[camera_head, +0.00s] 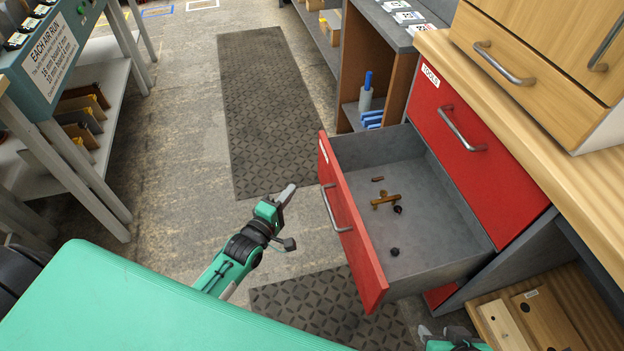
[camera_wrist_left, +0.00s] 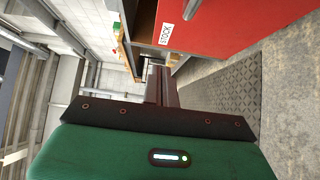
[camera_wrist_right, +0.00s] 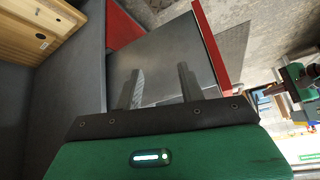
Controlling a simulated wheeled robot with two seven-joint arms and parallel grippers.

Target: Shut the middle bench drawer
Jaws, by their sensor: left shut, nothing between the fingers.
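The middle bench drawer stands pulled well out. Its red front (camera_head: 350,225) carries a grey bar handle (camera_head: 330,208) and a white label. Its grey tray (camera_head: 440,215) holds a few small brown and black parts. My left gripper (camera_head: 287,194) is shut and empty, to the left of the drawer front and apart from it. The red front also shows in the left wrist view (camera_wrist_left: 225,25), above the closed fingers. My right gripper (camera_head: 440,333) is low at the bottom edge, partly cut off. In the right wrist view its fingers (camera_wrist_right: 160,88) are spread, with the grey drawer beyond.
The red drawer labelled TOOLS (camera_head: 455,130) above is shut. A sliver of red (camera_head: 440,295) shows below the open drawer. Wooden boards (camera_head: 540,320) lie at the lower right. A grey rack (camera_head: 90,130) stands at the left. Floor with dark mats (camera_head: 265,100) is clear between.

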